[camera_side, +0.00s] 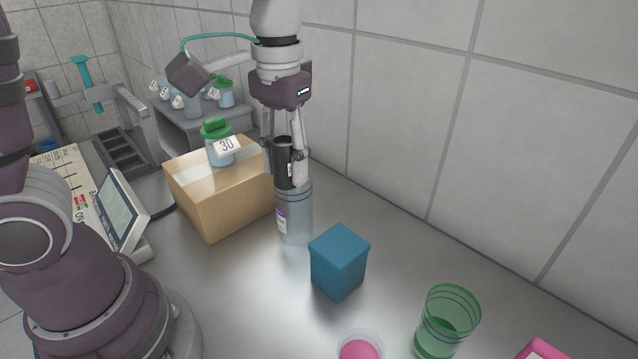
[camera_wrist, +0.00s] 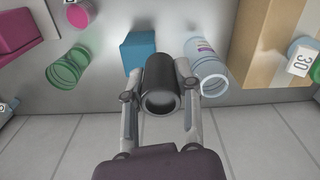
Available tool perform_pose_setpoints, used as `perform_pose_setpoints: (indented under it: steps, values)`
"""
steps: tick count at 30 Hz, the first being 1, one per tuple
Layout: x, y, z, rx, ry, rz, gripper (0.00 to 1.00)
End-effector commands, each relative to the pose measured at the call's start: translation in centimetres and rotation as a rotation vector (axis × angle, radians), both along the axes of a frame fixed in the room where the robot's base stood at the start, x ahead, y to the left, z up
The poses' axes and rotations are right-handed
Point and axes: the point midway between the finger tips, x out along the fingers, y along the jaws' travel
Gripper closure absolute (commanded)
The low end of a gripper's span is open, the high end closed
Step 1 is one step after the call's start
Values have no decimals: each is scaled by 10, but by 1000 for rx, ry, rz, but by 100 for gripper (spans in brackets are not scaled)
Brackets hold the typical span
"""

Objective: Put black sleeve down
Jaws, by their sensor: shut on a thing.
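The black sleeve (camera_side: 283,155) is a dark open tube, held upright between the two fingers of my gripper (camera_side: 284,172). In the wrist view my gripper (camera_wrist: 159,82) is shut on the black sleeve (camera_wrist: 160,80), one finger on each side, and the round opening of the sleeve faces the camera. A clear cylinder with a purple-marked label (camera_side: 295,222) stands on the bench, and in the side view its top overlaps the lower end of the sleeve. In the wrist view the clear cylinder (camera_wrist: 208,68) shows to the right of the sleeve.
A blue box (camera_side: 338,262) stands close by. A cardboard box (camera_side: 215,205) carries a green-lidded jar tagged 30 (camera_side: 218,150). A green cup (camera_side: 445,318) and a pink-filled cup (camera_side: 360,345) are nearer the front. The tiled wall (camera_side: 420,110) is close behind. Some bare bench (camera_side: 230,290) shows in front.

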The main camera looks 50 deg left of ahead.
Motion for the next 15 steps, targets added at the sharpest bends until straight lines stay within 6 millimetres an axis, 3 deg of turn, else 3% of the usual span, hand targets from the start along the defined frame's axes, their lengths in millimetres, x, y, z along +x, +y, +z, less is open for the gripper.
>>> perform_pose_setpoints:
  steps: [7,15]
  values:
    - [-2,0,-77,1,12,-2,88]
    - [-1,0,-134,0,9,-3,88]
